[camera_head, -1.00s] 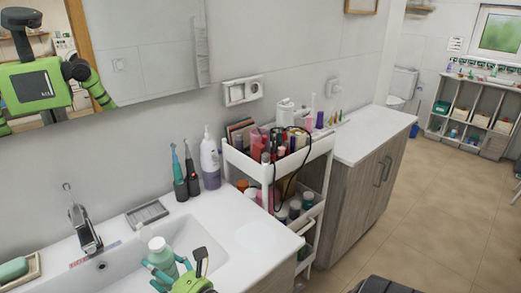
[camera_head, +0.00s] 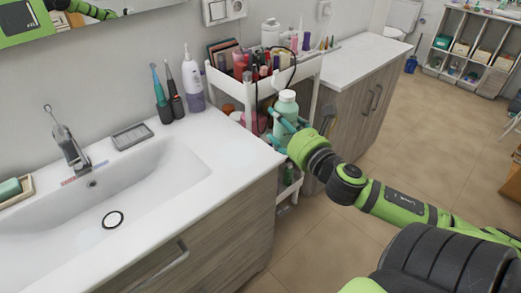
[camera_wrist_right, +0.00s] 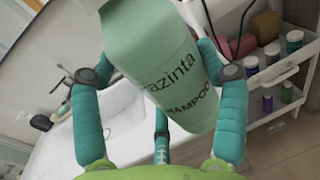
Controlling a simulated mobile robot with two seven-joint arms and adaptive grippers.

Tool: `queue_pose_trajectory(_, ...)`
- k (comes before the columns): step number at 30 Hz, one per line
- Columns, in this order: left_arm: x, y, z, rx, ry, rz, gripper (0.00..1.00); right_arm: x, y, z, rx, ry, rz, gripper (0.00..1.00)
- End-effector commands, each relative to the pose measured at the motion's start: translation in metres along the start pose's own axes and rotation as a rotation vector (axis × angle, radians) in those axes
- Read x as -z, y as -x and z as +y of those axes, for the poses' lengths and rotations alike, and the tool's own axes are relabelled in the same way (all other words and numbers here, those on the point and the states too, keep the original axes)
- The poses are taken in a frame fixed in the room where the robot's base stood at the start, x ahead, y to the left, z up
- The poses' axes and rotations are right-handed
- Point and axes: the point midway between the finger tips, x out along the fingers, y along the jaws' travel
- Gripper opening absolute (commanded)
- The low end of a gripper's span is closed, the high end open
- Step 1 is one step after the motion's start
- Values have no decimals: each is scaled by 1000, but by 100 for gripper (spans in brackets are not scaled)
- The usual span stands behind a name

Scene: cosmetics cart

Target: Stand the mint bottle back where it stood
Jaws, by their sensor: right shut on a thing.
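The mint bottle (camera_head: 286,113) has a white cap and is held upright in my right gripper (camera_head: 282,126), in front of the white cart. In the right wrist view the bottle (camera_wrist_right: 160,65) fills the middle, with dark lettering reading "SHAMPOO" in part. The teal fingers of my right gripper (camera_wrist_right: 160,110) close around its sides. The bottle appears raised off any surface, near the right end of the sink counter (camera_head: 235,150). My left gripper is not in view.
The white cart (camera_head: 245,92) holds many cosmetics on its top tier and more bottles below. A lilac-based bottle (camera_head: 194,88) and two electric toothbrushes (camera_head: 175,98) stand at the back of the counter. The counter's right front part is clear. A drain (camera_head: 113,219) shows in the basin.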

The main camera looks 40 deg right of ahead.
Motion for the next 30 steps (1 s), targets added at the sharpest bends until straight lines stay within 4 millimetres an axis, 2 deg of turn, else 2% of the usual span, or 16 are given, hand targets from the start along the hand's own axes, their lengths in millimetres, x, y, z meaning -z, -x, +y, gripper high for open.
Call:
queue_pose_trajectory(5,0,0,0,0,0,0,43,9,-19,10,0,-4,-5,40)
queue_pose_trajectory(18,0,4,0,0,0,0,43,59,-89,50,3,-3,-3,40)
queue_pose_trajectory(24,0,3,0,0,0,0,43,70,-99,58,0,0,-1,40)
queue_pose_trajectory(30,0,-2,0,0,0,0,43,101,-99,58,2,-4,3,40)
